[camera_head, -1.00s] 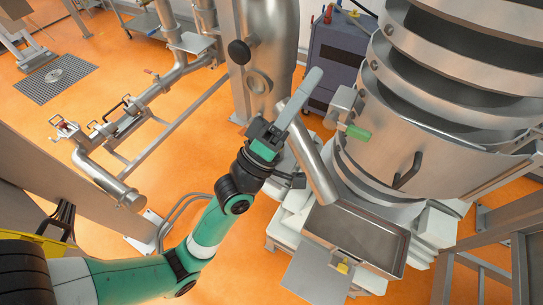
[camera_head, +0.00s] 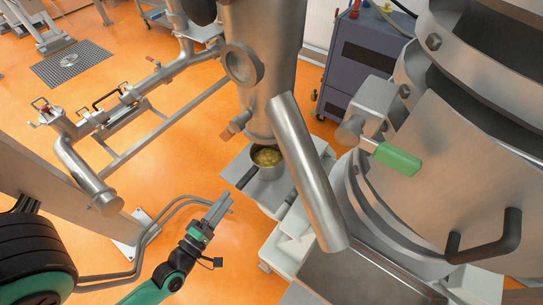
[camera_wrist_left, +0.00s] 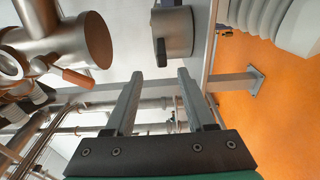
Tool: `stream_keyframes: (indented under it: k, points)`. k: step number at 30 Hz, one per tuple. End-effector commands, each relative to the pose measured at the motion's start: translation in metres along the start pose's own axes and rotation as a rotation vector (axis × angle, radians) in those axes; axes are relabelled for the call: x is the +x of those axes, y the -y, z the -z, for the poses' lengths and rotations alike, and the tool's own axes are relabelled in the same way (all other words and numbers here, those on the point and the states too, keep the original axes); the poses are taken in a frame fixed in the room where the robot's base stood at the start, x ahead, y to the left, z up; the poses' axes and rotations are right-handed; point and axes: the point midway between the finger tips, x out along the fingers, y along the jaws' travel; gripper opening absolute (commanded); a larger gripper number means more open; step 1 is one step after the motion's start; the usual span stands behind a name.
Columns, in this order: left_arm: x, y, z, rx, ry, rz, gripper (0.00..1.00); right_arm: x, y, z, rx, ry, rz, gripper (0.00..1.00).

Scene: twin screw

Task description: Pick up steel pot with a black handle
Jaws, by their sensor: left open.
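The steel pot (camera_head: 267,165) stands on a pale ledge below the large steel vessel in the head view, with yellowish contents. Its black handle (camera_head: 246,178) points down and left, toward my left gripper (camera_head: 224,206). That gripper is apart from the handle, to its lower left. In the left wrist view the pot (camera_wrist_left: 177,32) is ahead of the open, empty left gripper (camera_wrist_left: 159,74), its dark handle (camera_wrist_left: 161,52) pointing toward me. My right gripper is not seen.
A slanted steel pipe (camera_head: 307,175) passes close to the right of the pot. The large vessel (camera_head: 262,60) stands above it. A green-handled lever (camera_head: 397,159) and a big round machine are at the right. Orange floor (camera_head: 165,185) is open at the left.

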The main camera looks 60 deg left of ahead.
Motion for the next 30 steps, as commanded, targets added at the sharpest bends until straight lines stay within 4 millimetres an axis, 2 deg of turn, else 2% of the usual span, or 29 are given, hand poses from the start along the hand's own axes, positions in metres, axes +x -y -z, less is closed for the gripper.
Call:
stream_keyframes:
  k: [4,9,17,22,24,30]
  points:
    - [0.024,0.0,0.001,0.0,-0.005,-0.007,0.55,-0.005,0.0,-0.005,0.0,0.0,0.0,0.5]
    - [0.055,-0.002,-0.001,0.0,-0.001,-0.006,0.55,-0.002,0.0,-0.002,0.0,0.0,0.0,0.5]
    - [0.067,-0.002,-0.002,0.0,0.002,-0.003,0.55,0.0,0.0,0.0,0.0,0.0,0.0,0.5]
    - [0.094,-0.003,-0.008,-0.001,0.003,-0.004,0.55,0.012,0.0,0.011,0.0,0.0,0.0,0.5]
    - [0.105,0.002,-0.008,0.0,0.001,-0.006,0.55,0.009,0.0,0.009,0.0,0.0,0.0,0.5]
    - [0.116,0.003,-0.007,0.0,0.001,-0.002,0.55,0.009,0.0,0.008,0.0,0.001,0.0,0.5]
